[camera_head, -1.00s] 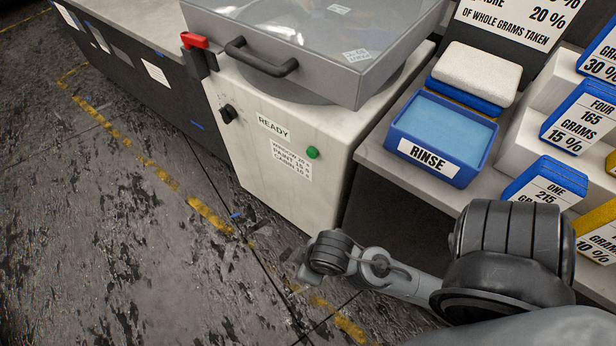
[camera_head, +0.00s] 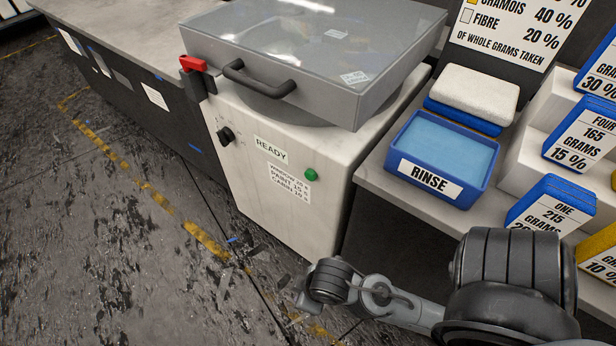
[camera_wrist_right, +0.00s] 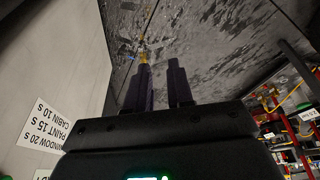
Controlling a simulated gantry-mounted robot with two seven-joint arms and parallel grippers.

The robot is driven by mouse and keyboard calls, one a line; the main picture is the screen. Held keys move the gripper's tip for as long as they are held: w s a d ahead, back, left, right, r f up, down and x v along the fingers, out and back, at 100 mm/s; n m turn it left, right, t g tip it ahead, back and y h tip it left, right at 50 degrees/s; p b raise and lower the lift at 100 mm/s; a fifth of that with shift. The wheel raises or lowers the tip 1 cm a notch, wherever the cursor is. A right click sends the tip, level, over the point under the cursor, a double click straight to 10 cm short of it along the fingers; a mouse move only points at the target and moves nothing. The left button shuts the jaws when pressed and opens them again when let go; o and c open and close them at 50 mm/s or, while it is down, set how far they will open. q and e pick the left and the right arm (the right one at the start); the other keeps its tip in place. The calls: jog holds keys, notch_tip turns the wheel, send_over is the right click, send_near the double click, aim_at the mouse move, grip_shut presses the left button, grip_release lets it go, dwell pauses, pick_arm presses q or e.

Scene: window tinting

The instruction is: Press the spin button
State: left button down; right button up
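The green spin button (camera_head: 311,174) is on the front of the white spinner machine (camera_head: 310,222), right of its paper labels. The timing label (camera_wrist_right: 45,122) appears upside down there. My left gripper is not in view.
The machine has a closed clear lid (camera_head: 320,45) with a black handle (camera_head: 258,80), a red latch (camera_head: 192,64) and a black knob (camera_head: 225,135). A blue rinse tray (camera_head: 443,158) stands on the right bench. The floor in front is open.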

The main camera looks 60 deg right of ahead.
grip_shut()
jog(key=shift+d, duration=0.1)
dwell(0.5)
dwell(0.8)
